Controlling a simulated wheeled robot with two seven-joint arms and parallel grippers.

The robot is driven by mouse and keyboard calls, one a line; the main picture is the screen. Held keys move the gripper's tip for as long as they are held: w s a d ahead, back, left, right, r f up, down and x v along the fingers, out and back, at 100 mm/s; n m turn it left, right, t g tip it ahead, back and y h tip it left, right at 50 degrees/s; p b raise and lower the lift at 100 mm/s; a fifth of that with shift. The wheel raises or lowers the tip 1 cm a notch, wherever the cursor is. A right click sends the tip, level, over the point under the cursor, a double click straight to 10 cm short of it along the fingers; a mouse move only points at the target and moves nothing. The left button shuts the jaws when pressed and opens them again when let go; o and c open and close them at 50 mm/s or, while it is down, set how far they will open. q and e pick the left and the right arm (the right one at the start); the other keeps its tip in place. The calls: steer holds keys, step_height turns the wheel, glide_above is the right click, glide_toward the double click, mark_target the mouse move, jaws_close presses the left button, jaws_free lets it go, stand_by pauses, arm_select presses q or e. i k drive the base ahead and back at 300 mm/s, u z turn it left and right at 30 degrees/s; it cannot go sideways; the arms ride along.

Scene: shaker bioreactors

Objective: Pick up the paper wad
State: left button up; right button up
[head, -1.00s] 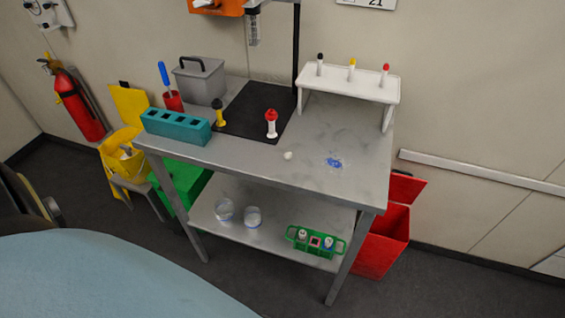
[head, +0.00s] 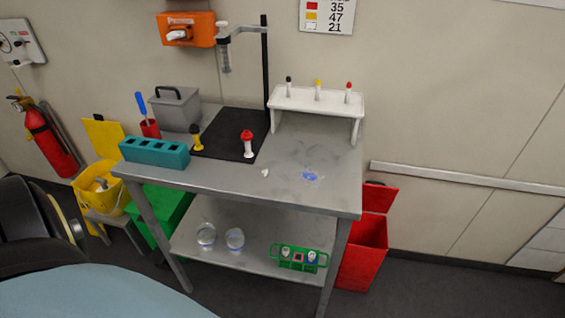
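A small white paper wad (head: 265,172) lies on the grey table top (head: 220,182), near its front edge. A blue smear (head: 310,176) is on the table to its right. The black mat with the red-capped white vial (head: 248,143) is behind and to the left of the wad. Neither of my grippers shows in the head view.
A teal block (head: 154,152) with holes stands at the table's left end. A white rack (head: 316,99) with several capped vials stands at the back right. A green rack (head: 299,257) and clear cups are on the lower shelf. An open red bin (head: 364,250) stands at right.

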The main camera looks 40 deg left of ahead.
mark_target(266, 172)
steer(key=i, duration=0.3)
steer(key=u, duration=1)
